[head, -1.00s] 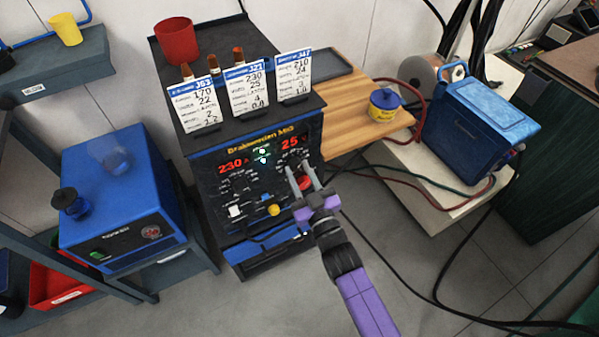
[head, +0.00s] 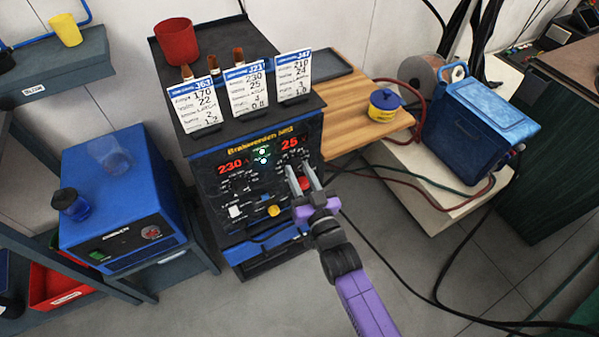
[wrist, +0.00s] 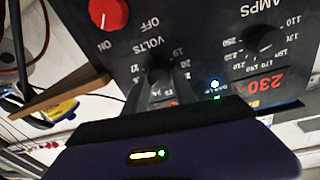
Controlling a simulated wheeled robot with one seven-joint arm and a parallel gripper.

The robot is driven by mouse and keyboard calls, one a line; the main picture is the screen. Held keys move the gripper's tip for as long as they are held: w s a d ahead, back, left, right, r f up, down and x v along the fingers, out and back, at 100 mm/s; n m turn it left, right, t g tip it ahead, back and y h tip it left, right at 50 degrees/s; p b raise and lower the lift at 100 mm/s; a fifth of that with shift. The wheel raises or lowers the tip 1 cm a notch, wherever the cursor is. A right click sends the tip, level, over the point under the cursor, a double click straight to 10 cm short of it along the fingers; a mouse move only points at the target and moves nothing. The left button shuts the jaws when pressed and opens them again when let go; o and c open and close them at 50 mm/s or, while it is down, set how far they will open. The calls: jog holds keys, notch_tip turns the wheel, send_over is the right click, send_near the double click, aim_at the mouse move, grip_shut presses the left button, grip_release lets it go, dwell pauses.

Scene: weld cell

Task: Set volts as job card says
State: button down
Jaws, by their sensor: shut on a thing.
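The blue and black welder (head: 255,185) shows red digits on its front panel: 230 on the left display and 25 on the right display (head: 288,143). Three job cards stand on its top: J63 (head: 198,105) reads 170 and 22, J21 (head: 248,90) reads 230 and 25, and J47 (head: 295,78) reads 210 and 24. My gripper (head: 299,170) is at the right side of the panel. In the wrist view its fingers are shut on the black volts knob (wrist: 160,72), partly hiding it and its scale. The amps knob (wrist: 262,38) is beside it.
A red on/off knob (wrist: 108,14) sits close to the volts knob. A red cup (head: 177,42) and brushes stand behind the cards. A wooden shelf (head: 345,125) adjoins the welder on the right. Cables and hoses lie on the right.

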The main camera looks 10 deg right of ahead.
jog(key=c, duration=1)
grip_release()
jog(key=shift+s+d+f, duration=0.1)
jog(key=shift+s+d, duration=0.15)
jog(key=shift+s, duration=1.05)
jog(key=shift+s+d+f, duration=0.1)
jog(key=shift+s+d, duration=0.1)
jog(key=shift+s, duration=1.05)
jog(key=shift+s+d+f, duration=0.1)
jog(key=shift+s+d, duration=0.15)
jog(key=shift+s, duration=1.05)
jog(key=s+d+r+g+h, duration=0.1)
jog(key=s+d+r, duration=0.2)
jog(key=s, duration=0.9)
jog(key=s+d+r+g+h, duration=0.1)
jog(key=s+d+r, duration=0.2)
jog(key=s, duration=0.9)
jog(key=s+d+r+g+h+p, duration=0.1)
jog(key=s+d+r, duration=0.2)
jog(key=s+r, duration=0.4)
jog(key=shift+s+g, duration=0.4)
jog(key=shift+s, duration=2.05)
jog(key=shift+c, duration=0.5)
